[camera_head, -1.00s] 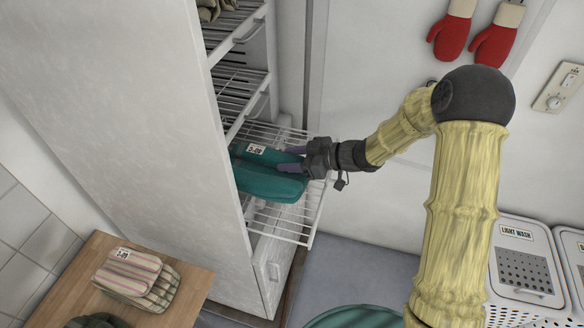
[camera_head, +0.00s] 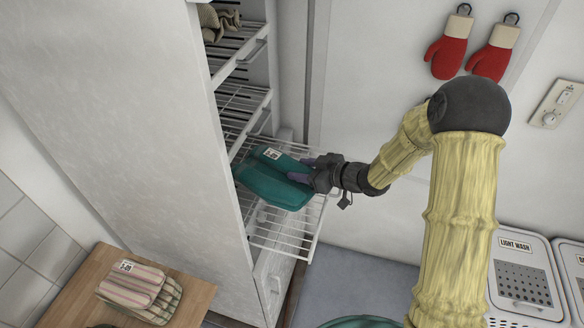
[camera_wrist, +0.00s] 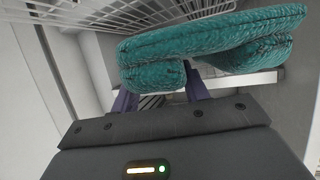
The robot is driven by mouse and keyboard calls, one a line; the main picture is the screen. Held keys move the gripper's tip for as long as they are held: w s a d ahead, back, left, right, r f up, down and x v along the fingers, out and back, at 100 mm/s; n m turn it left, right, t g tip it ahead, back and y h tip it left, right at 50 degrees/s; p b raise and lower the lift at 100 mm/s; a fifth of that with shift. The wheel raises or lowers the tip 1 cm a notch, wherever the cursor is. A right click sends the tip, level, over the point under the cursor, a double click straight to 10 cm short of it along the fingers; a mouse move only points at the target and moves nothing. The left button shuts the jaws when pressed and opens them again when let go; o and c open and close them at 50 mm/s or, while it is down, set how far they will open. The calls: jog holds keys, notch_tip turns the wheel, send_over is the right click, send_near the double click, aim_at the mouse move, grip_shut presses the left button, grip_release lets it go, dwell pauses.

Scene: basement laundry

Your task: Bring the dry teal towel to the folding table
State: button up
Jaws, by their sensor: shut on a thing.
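The folded teal towel (camera_head: 274,184) with a small white tag is at the lower pulled-out wire rack (camera_head: 284,236) of the tall white cabinet (camera_head: 130,130). My gripper (camera_head: 308,168) is shut on the towel's right end. In the wrist view the towel (camera_wrist: 210,40) lies across and beyond the purple fingers (camera_wrist: 160,100), partly hiding them. The towel looks slightly above the rack, but I cannot tell whether it is clear of it. A wooden tabletop (camera_head: 195,294) at the lower left bears folded striped cloths (camera_head: 140,292).
Higher racks (camera_head: 245,105) stand above the towel, with beige cloth (camera_head: 220,20) on the top one. The cabinet's side panel stands between the rack and the wooden top. Laundry hampers (camera_head: 524,275) stand at the right. Red mitts (camera_head: 449,45) hang on the wall.

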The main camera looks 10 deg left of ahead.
jog(key=d+f+m+t+h+p, duration=0.2)
jog(key=d+m+t+h+p, duration=0.2)
jog(key=d, duration=0.8)
jog(key=d+f+m+t+h+p, duration=0.3)
jog(key=d+m+h, duration=0.5)
jog(key=d, duration=0.5)
jog(key=shift+d+f+m+t+h+p, duration=0.25)
jog(key=shift+f+m+t+h+p, duration=0.05)
jog(key=shift+m+t+p, duration=0.6)
jog(key=shift+d, duration=0.2)
